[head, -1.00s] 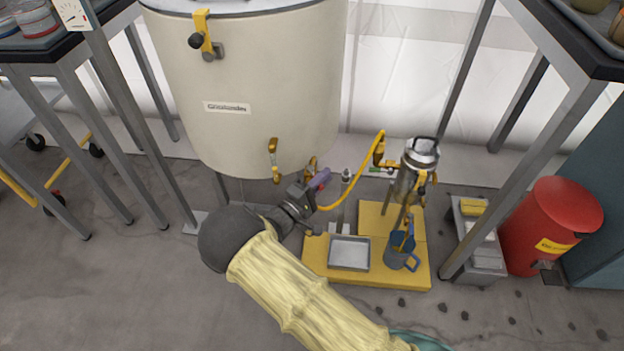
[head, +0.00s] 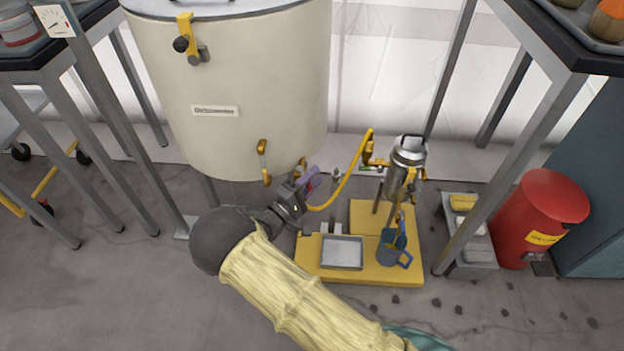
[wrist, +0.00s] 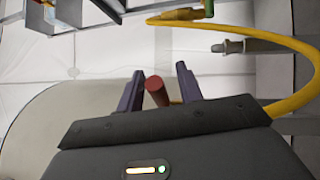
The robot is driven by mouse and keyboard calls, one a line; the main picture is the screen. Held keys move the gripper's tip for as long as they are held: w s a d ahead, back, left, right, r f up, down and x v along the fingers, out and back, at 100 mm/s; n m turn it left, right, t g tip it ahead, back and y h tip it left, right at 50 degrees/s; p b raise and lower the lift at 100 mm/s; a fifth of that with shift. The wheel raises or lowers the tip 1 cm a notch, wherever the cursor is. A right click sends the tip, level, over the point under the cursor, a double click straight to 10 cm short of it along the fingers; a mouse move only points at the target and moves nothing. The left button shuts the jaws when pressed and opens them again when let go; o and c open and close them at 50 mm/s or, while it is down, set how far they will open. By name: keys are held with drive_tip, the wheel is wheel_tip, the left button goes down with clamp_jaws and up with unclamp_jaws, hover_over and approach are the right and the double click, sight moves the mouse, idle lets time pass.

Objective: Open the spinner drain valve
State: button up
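A large cream tank (head: 235,125) with a label too small to read stands at upper left in the head view. A yellow hose (head: 350,180) runs from near its underside toward a steel canister; the hose also shows in the wrist view (wrist: 292,45). My gripper (head: 310,178) is low at the tank's right underside. In the wrist view my gripper (wrist: 159,74) is open, with its two dark purple fingers on either side of a round red grip (wrist: 156,91), apparently the drain valve's handle. I cannot tell whether a finger touches it. The valve body is mostly hidden.
The steel canister (head: 404,165) stands over a yellow platform (head: 370,218) with a metal tray (head: 342,252) and a blue jug (head: 391,250). A red bin (head: 543,210) is at right. Metal table legs flank the area.

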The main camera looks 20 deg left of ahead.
drive_tip(key=p+v, duration=0.5)
drive_tip(key=v, duration=1.2)
drive_tip(key=shift+s+f, duration=0.15)
drive_tip(key=shift+c, duration=0.5)
